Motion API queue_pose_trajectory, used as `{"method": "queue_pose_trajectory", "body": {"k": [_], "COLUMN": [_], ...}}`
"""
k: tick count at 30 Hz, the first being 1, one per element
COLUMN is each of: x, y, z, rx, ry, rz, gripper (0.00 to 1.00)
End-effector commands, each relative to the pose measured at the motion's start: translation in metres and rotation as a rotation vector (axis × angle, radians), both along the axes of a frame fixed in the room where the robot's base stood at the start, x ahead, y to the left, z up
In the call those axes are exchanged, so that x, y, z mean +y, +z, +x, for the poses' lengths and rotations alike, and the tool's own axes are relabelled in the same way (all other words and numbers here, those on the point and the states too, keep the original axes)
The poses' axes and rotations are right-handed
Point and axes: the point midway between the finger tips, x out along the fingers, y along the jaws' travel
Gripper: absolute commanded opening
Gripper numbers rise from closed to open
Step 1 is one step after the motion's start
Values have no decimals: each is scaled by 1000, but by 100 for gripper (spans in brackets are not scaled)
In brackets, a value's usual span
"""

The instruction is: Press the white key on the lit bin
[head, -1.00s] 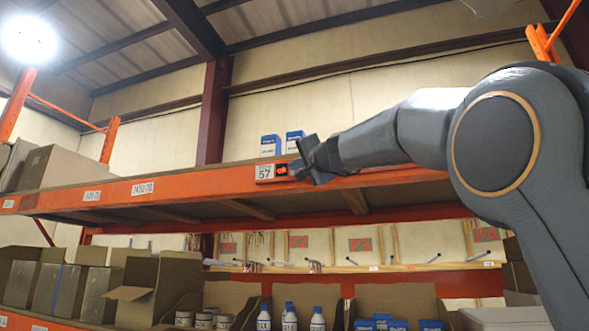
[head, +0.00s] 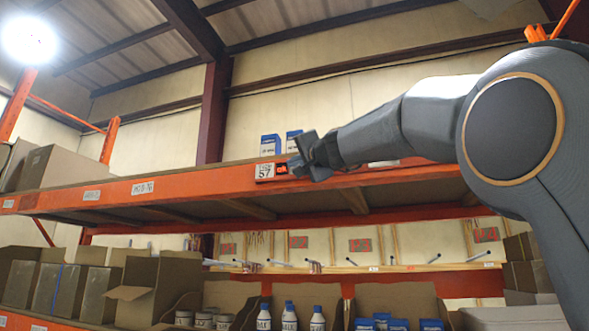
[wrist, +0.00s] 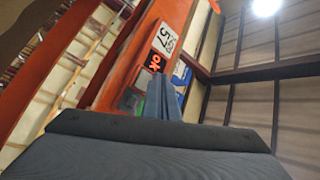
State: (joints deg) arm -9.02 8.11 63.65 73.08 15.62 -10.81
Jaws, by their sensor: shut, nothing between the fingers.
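The lit bin's small module sits on the orange front beam of the upper shelf, with a white label (head: 264,171) reading 57. Its red display (head: 281,169) lies just right of the label; in the wrist view the display (wrist: 155,62) reads "ok". I cannot make out the white key; the fingers cover part of the module. My gripper (head: 292,168) is shut and empty at the module's right end; its narrow fingers (wrist: 162,84) reach just below the display in the wrist view. I cannot tell whether they touch it. Blue-and-white boxes (head: 270,146) stand on the shelf above.
The orange beam (head: 210,184) runs across the view, with more white labels (head: 143,188) to the left. Cardboard boxes (head: 55,170) stand at the shelf's left. Below are open cartons with white bottles (head: 290,316) and blue boxes (head: 400,324). The space before the beam is clear.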

Motion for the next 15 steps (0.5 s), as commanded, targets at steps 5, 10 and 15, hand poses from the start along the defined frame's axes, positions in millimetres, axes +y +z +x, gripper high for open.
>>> {"method": "queue_pose_trajectory", "body": {"k": [5,10,15], "x": [0,4,9], "y": [0,0,-1], "z": [0,-8,-23], "rx": [0,0,0], "ry": [0,2,1], "rz": [0,-1,0], "gripper": [0,0,0]}}
